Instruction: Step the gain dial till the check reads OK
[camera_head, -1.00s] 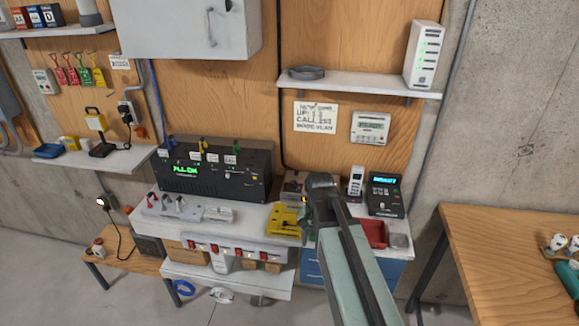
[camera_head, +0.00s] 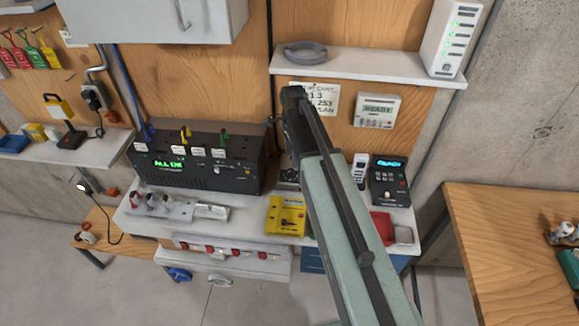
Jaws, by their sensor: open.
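No dial labelled gain can be made out. A black terminal (camera_head: 390,180) at the right of the bench has keys, a pale knob-like part and a cyan display that seems to read READY. A wide black unit (camera_head: 200,162) at the left has a green display, seemingly ALL ON, and small controls too small to identify. My gripper (camera_head: 293,95) is the dark end of the raised arm, in front of the wall and below the shelf. It appears clear of the devices; its fingers are hard to make out. My arm hides part of the bench.
A yellow case (camera_head: 287,215), a handset (camera_head: 359,170) and a red tray (camera_head: 382,226) are on the bench. A shelf (camera_head: 370,68) holding a grey ring and a white box overhangs it. A wooden table (camera_head: 515,235) stands at right. Floor shows in front.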

